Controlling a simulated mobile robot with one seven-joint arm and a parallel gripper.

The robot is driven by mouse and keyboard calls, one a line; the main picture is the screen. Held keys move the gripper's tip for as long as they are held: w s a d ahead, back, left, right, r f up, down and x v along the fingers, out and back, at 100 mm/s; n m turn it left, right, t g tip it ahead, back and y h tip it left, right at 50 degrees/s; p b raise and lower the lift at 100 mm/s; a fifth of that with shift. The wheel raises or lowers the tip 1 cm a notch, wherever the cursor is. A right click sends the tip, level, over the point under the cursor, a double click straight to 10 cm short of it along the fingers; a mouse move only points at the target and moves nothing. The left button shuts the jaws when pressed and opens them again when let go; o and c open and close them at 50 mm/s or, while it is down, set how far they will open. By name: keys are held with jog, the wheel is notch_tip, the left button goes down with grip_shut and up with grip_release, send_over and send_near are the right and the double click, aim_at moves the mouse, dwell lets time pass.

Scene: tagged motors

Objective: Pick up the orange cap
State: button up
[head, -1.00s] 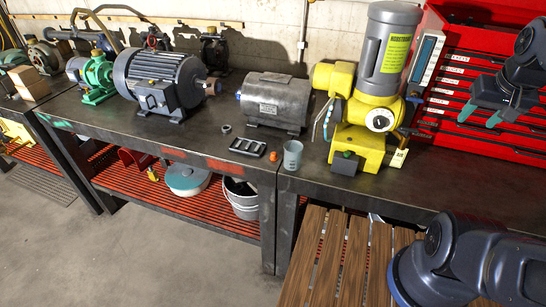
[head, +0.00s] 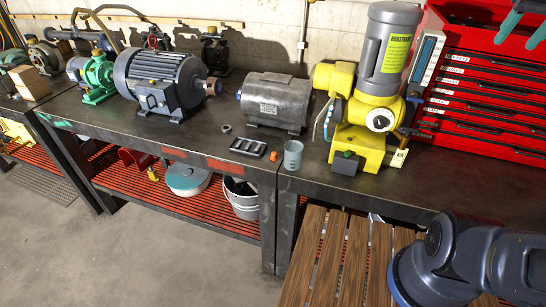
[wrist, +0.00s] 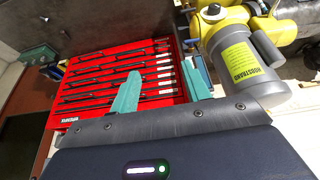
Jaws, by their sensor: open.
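The orange cap (head: 273,157) is a small orange piece on the workbench near its front edge. It sits just left of a grey translucent cup (head: 292,155), with a small gap. My gripper (head: 519,36) is at the top right of the head view, in front of the red tool cabinet, far from the cap. Only its teal fingers show there. In the wrist view my gripper (wrist: 162,88) has its two teal fingers apart with nothing between them. The cap is not visible in the wrist view.
A black slotted tray (head: 248,147) lies left of the cap. A grey motor (head: 275,102) stands behind it. A tall yellow and grey machine (head: 371,110) stands right of the cup. The red tool cabinet (head: 480,105) is at the right. A wooden slatted surface (head: 335,260) lies in front.

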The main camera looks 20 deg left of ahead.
jog(key=w+a+r+n+g, duration=0.25)
jog(key=w+a+n, duration=0.45)
jog(key=a, duration=0.5)
jog(key=n+g+h, duration=0.1)
jog(key=n+g, duration=0.1)
jog(key=n, duration=1.1)
send_over(274, 153)
jog(key=f, duration=4.3)
jog(key=shift+a+f, duration=0.25)
jog(key=shift+a, duration=0.05)
jog(key=shift+d+f, duration=0.2)
jog(key=shift+f, duration=3)
grip_shut()
